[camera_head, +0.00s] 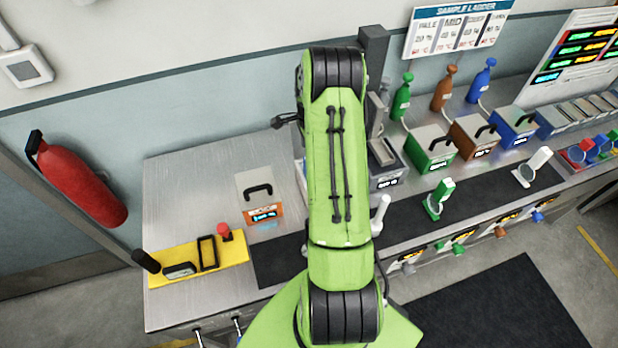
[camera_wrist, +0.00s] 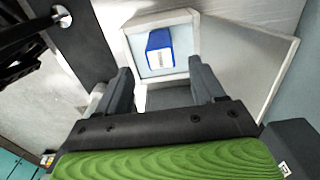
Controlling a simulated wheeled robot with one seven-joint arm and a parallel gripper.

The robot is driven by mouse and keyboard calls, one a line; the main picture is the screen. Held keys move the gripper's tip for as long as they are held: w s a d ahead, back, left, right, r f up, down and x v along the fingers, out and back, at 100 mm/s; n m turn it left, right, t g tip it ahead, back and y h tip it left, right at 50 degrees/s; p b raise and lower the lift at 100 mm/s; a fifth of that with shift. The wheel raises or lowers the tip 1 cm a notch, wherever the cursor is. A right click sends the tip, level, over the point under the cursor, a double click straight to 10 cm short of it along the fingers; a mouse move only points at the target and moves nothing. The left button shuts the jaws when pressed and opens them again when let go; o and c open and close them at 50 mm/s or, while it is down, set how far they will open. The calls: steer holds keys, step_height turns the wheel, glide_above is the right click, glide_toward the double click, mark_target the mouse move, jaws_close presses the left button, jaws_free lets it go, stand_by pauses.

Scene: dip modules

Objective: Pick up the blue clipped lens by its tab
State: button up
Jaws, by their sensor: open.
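My gripper (camera_wrist: 160,72) is open, its two dark fingers apart with nothing between the tips. A blue block with a white printed label (camera_wrist: 159,49) lies inside an open pale box (camera_wrist: 186,22) just beyond the fingertips; I cannot tell whether it belongs to the blue clipped lens. In the head view my green arm hides the gripper. A lens with a green tab (camera_head: 440,197) and one with a white tab (camera_head: 535,165) stand on the dark bench strip. Blue pieces (camera_head: 605,138) show in a red rack at the far right, too small to identify as the blue clipped lens.
In the wrist view a grey panel (camera_wrist: 245,60) stands beside the open box.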

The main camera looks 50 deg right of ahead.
step_height(320, 180, down, 6)
steer(key=b, duration=0.2)
steer(key=shift+w+a+b, duration=0.1)
steer(key=shift+b, duration=0.2)
steer(key=shift+r, duration=0.15)
steer(key=c, duration=0.4)
jaws_close()
